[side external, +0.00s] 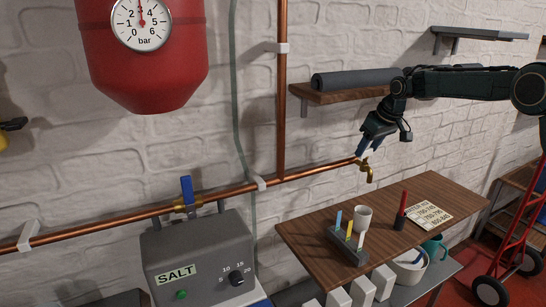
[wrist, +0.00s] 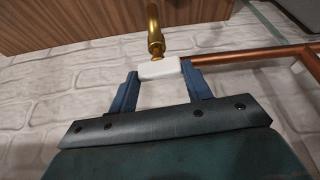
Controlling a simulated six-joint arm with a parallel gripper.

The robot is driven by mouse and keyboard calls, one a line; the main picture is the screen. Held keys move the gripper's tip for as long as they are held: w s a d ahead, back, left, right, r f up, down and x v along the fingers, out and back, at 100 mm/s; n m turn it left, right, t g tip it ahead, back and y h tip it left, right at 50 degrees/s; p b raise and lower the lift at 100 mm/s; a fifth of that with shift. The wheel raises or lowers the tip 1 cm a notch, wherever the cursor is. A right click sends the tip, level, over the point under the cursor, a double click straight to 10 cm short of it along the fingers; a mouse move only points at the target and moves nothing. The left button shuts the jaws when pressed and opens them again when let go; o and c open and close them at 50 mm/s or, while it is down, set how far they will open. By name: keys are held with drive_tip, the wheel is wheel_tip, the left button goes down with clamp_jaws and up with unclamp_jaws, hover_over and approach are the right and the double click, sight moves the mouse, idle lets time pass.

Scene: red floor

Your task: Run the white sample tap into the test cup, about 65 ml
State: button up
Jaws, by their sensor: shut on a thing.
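The brass sample tap (side external: 369,175) sits at the right end of the copper pipe, its spout pointing down. In the wrist view its white handle (wrist: 158,69) lies between my gripper's two blue fingers, which are shut on it; the brass spout (wrist: 155,38) shows beyond. In the side view my gripper (side external: 363,154) is at the tap, largely hiding the handle. The white test cup (side external: 364,214) stands upright on the wooden shelf (side external: 420,185), below the spout and slightly left in the picture. I cannot make out water at the spout or the level inside the cup.
A grey holder (side external: 346,246) with coloured sticks stands right by the cup. A red and black pen-like item (side external: 401,212) and a written card (side external: 429,214) are to the right. The copper pipe (side external: 315,171) runs along the wall. A shelf with a grey roll (side external: 355,79) is above.

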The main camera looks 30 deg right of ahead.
drive_tip(key=shift+n+y, duration=0.3)
drive_tip(key=shift+n, duration=0.6)
drive_tip(key=o, duration=1)
drive_tip(key=shift+r, duration=0.1)
drive_tip(key=shift+v, duration=1.4)
drive_tip(key=shift+s+d, duration=0.55)
drive_tip(key=shift+s, duration=1.4)
drive_tip(key=shift+s+d, duration=0.6)
drive_tip(key=shift+s, duration=1.3)
drive_tip(key=shift+s+d, duration=0.55)
drive_tip(key=shift+s, duration=1.4)
